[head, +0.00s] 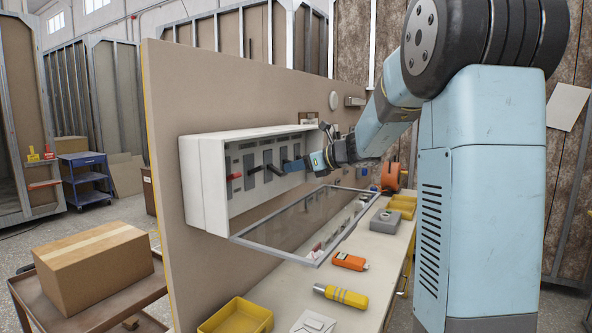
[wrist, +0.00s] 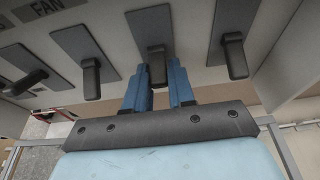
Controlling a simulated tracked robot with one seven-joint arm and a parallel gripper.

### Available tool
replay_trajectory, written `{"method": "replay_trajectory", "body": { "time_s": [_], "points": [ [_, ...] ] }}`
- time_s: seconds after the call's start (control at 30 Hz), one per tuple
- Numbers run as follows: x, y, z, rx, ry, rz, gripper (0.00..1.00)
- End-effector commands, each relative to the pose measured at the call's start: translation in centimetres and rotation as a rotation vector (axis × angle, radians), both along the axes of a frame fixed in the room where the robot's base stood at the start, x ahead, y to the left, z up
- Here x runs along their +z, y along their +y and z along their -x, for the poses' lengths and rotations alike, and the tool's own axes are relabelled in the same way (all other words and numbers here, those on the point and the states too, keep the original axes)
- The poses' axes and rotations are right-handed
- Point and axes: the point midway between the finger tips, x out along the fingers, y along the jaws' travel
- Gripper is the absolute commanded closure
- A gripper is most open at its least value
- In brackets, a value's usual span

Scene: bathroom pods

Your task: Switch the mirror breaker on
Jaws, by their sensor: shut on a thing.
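The white breaker box (head: 212,185) is on the upright board, with its glazed lid (head: 300,225) hanging open below. Inside is a row of dark levers on grey plates, and a red lever (head: 235,176) at the left end. My gripper (head: 289,166) reaches into the box from the right. In the wrist view its blue fingers (wrist: 158,80) are on either side of one black lever (wrist: 156,62), shut on it. That lever's label is out of sight, so I cannot tell whether it is the mirror breaker. A FAN label (wrist: 45,7) shows farther left.
Black levers flank the held one, on its left (wrist: 91,82) and right (wrist: 235,58). Below the box, the bench (head: 375,268) carries an orange meter (head: 350,262), a yellow tool (head: 341,296) and yellow trays (head: 238,318). A cardboard box (head: 95,258) stands on a cart at left.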

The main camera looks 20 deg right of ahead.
Motion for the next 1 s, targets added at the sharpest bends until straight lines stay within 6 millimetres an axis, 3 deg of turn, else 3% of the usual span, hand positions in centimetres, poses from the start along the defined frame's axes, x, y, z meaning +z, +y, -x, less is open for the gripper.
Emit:
{"method": "replay_trajectory", "body": {
  "time_s": [0.53,1.0],
  "points": [
    [1.7,0.1,-0.1,0.000,0.274,0.283,1.00],
    [2.2,0.2,-0.2,0.000,0.396,0.398,1.00]
  ]
}}
